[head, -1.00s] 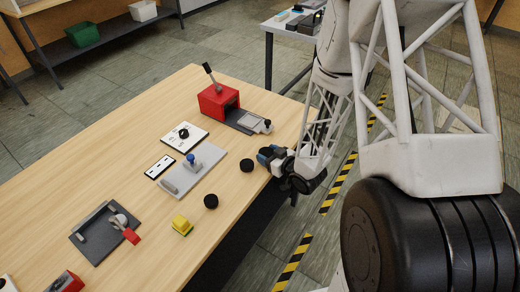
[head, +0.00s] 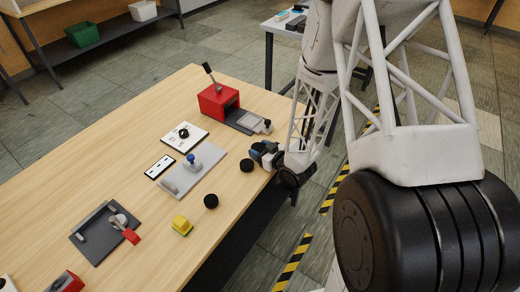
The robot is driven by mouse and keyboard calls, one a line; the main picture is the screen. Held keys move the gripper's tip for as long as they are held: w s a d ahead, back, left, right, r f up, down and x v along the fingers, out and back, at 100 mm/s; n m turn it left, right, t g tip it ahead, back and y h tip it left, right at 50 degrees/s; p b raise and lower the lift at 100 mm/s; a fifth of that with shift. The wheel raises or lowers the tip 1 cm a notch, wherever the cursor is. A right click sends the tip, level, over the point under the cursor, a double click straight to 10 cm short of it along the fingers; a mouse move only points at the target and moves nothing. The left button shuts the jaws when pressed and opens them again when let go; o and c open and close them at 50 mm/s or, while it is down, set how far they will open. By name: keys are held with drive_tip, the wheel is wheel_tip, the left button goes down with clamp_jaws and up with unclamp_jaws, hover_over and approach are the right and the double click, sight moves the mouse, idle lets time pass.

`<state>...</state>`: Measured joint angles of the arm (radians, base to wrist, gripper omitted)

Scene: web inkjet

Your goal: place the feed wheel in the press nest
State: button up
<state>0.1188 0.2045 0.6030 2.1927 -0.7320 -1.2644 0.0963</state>
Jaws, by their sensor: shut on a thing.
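A red press (head: 218,101) with a lever on top stands at the back of the table. A dark grey slide (head: 238,118) runs out from its dark mouth and bears a light square part (head: 250,121), which looks like the nest, with a black knob beside it. My gripper (head: 260,151) is low over the table's right edge, in front of the slide and apart from it. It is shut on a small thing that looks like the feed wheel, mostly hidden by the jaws. Two black round pieces (head: 246,165) (head: 211,201) lie loose on the table.
The table's left side is largely bare.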

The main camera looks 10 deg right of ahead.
drive_tip(key=o, duration=1)
drive_tip(key=shift+f, duration=0.1)
drive_tip(key=shift+v, duration=3.95)
